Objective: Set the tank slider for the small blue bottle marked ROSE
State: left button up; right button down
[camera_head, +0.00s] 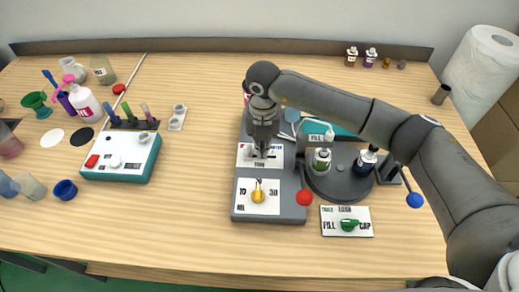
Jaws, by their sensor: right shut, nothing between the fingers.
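My right gripper (262,150) is shut and points down over the upper white panel (243,160) of the grey machine (238,217). Its fingertips are at the panel's middle and cover the slider area, so the slider's setting is hidden. I cannot tell if the fingers touch it. A dark blue bottle with a white top (365,160) stands on the dark round platform (337,192) to the right. A bottle with a green label (321,160) stands beside it. I cannot read ROSE on either. My left gripper is not in view.
A yellow dial (258,196) sits on the lower panel. A red ball lever (304,197) and a blue ball lever (414,200) stick out nearby. A FILL/CAP panel (346,221) has a green knob. A teal box (121,157) stands left. The table between is clear.

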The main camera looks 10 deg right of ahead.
notch_tip(320, 180, up, 7)
jog(key=p, duration=0.3)
jog(key=shift+f, duration=0.2)
jog(key=shift+s, duration=0.1)
dwell(0.5)
